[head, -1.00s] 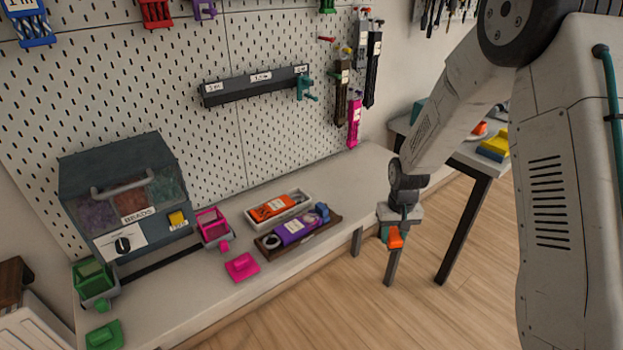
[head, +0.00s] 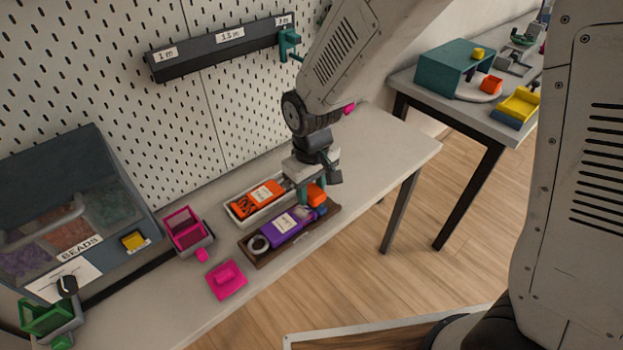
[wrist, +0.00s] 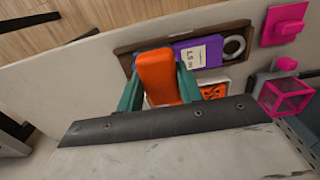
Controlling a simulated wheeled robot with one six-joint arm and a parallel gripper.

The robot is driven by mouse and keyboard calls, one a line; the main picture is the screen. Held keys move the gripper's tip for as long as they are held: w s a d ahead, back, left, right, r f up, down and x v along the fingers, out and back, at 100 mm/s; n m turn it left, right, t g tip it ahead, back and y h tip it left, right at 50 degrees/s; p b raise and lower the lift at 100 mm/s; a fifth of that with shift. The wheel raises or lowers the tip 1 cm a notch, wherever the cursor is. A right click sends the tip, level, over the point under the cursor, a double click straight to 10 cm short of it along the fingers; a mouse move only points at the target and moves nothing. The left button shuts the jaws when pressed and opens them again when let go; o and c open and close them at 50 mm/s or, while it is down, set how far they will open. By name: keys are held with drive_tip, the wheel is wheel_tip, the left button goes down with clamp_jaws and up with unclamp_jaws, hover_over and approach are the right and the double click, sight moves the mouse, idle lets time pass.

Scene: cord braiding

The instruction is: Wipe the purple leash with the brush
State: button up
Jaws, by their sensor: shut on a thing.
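The purple leash (head: 285,229) lies in a brown wooden tray (head: 262,262) on the bench. It has a white label and a pale ring (head: 258,244) at its left end. In the wrist view the purple leash (wrist: 197,52) shows beside the held block, with a label reading 1.5 m. My gripper (head: 311,198) has teal fingers shut on an orange block, which I take to be the brush (wrist: 157,74). The brush is over the tray's right end; I cannot tell whether it touches the leash. Part of the leash's right end is hidden behind it.
A white tray (head: 234,214) with an orange labelled leash (head: 262,197) lies just behind. A pink open box (head: 184,229) and a pink block (head: 227,280) are to the left, beside the bead dispenser (head: 85,215). The bench right of the trays (head: 385,160) is clear.

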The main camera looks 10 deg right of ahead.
drive_tip(key=shift+d+f, duration=0.1)
drive_tip(key=shift+f, duration=2.4)
drive_tip(key=shift+f, duration=1.05)
drive_tip(key=shift+w+a, duration=0.6)
drive_tip(key=shift+w, duration=0.3)
drive_tip(key=shift+w+a, duration=0.65)
drive_tip(key=shift+w, duration=0.25)
drive_tip(key=shift+w+a, duration=0.6)
drive_tip(key=shift+w, duration=0.3)
drive_tip(key=shift+s+d, duration=0.1)
drive_tip(key=shift+s, duration=0.05)
